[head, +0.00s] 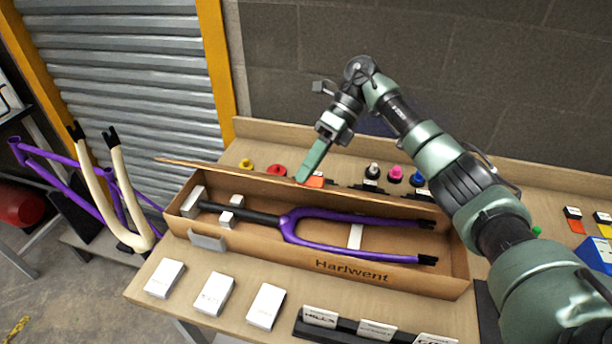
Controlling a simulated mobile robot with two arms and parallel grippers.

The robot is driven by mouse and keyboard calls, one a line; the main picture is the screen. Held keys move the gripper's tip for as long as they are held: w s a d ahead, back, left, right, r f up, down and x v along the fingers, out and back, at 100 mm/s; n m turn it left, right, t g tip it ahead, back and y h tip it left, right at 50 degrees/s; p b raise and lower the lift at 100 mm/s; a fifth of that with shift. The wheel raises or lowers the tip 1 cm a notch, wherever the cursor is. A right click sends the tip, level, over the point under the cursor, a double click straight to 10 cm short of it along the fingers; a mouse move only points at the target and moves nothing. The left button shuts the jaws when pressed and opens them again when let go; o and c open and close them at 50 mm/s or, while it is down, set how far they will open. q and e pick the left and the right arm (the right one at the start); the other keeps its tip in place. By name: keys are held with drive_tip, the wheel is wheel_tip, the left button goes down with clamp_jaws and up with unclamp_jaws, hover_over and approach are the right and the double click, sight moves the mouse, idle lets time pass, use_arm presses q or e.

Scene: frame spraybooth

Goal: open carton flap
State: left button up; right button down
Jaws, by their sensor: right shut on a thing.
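A long brown carton (350,268) marked "Harlwent" lies on the wooden bench, open at the top. A purple fork (325,248) with a black steerer and black tips lies inside it. The carton's flap (225,171) stands along the back edge as a thin strip, its left end sticking out past the box. My right gripper (301,178) reaches down from behind the carton, its green fingers shut on the flap's top edge near the middle. The fingertips partly hide the flap there. My left gripper is not in view.
White boxes (214,293) and a rack of labelled cards (376,331) stand along the bench front. A block wall (290,60) closes the back.

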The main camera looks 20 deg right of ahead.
drive_tip(key=shift+w+d+r+b, duration=0.3)
drive_tip(key=shift+w+b, duration=0.2)
drive_tip(key=shift+b, duration=0.35)
drive_tip(key=shift+w+d+r+g+y+p, duration=0.15)
drive_tip(key=shift+w+r+g+y+p, duration=0.05)
drive_tip(key=shift+r+g+y+p, duration=0.1)
drive_tip(key=shift+w+d+r, duration=0.1)
drive_tip(key=shift+w+d, duration=0.05)
drive_tip(key=shift+w, duration=0.05)
drive_tip(key=c, duration=1.2)
unclamp_jaws()
drive_tip(key=shift+o, duration=0.3)
drive_tip(key=o, duration=0.7)
drive_tip(key=shift+o, duration=0.2)
